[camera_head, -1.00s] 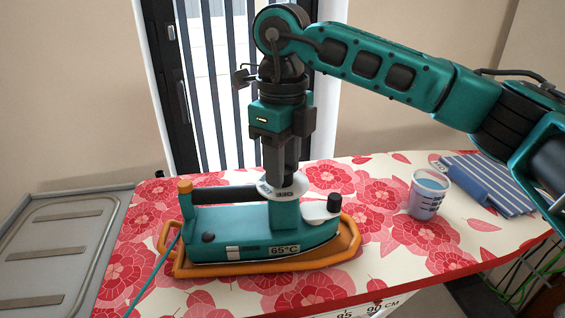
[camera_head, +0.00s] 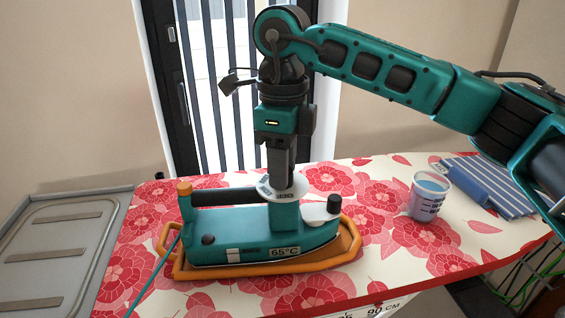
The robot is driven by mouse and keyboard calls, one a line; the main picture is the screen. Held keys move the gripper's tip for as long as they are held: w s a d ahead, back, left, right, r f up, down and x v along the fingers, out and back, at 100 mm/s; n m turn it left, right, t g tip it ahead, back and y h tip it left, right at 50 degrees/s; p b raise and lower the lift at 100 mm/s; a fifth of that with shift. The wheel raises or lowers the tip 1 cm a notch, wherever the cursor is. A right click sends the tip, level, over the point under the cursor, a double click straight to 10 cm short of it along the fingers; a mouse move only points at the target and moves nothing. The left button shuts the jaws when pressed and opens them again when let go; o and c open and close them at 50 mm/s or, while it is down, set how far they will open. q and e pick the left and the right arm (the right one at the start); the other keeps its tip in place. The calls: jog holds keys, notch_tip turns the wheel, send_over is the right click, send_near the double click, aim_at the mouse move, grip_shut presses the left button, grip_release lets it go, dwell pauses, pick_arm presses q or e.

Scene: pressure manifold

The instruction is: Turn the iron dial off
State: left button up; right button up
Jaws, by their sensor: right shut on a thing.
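A teal iron (camera_head: 235,228) sits in an orange frame-like rest (camera_head: 245,268) on a floral ironing board. Its white dial (camera_head: 266,192) lies on top of a raised post, with printed marks on its rim. A small label on the iron's side (camera_head: 285,252) reads what looks like 65°C. My right gripper (camera_head: 280,180) points straight down onto the dial and is shut on it; the fingers hide the dial's middle. My left gripper is not in view.
A measuring cup (camera_head: 428,195) with bluish liquid stands right of the iron. A blue striped cloth (camera_head: 500,185) lies at the board's far right. A grey metal tray (camera_head: 60,250) is at the left. A teal cord (camera_head: 155,275) runs from the iron's rear.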

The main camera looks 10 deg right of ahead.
jog(key=o, duration=1)
jog(key=shift+o, duration=0.2)
notch_tip(320, 180, up, 13)
jog(key=p, duration=0.1)
